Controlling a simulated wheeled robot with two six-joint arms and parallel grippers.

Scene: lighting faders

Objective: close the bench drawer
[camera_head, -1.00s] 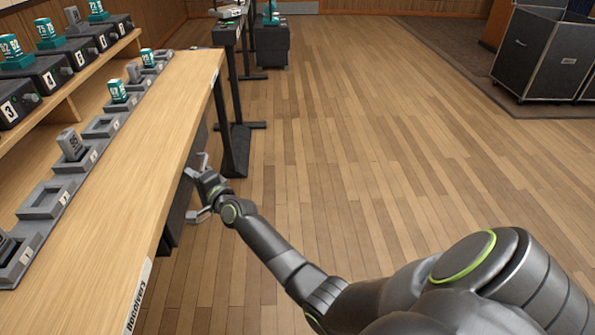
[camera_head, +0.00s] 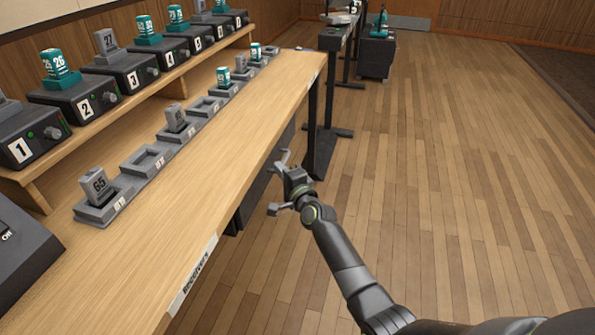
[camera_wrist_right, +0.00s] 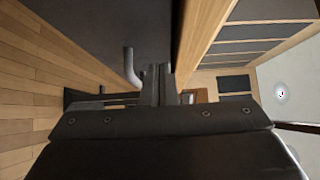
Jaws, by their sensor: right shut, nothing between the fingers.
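The bench drawer (camera_head: 256,186) is a dark front under the near edge of the wooden bench, partly hidden by the bench top and my arm. A grey pull handle (camera_head: 273,209) stands out from it; a curved part of the handle (camera_wrist_right: 130,66) shows in the right wrist view. My right gripper (camera_head: 289,174) is shut and empty, close to the drawer front and the handle. Its closed fingers (camera_wrist_right: 157,82) show in the wrist view just beside the handle; I cannot tell if they touch. How far out the drawer stands is unclear. My left gripper is not in view.
The bench top (camera_head: 215,185) holds a row of numbered grey charging slots, some with packs. A raised shelf (camera_head: 105,110) behind carries black numbered boxes. A dark stand (camera_head: 318,150) rises past the bench's far end. The wooden floor (camera_head: 460,200) on the right is clear.

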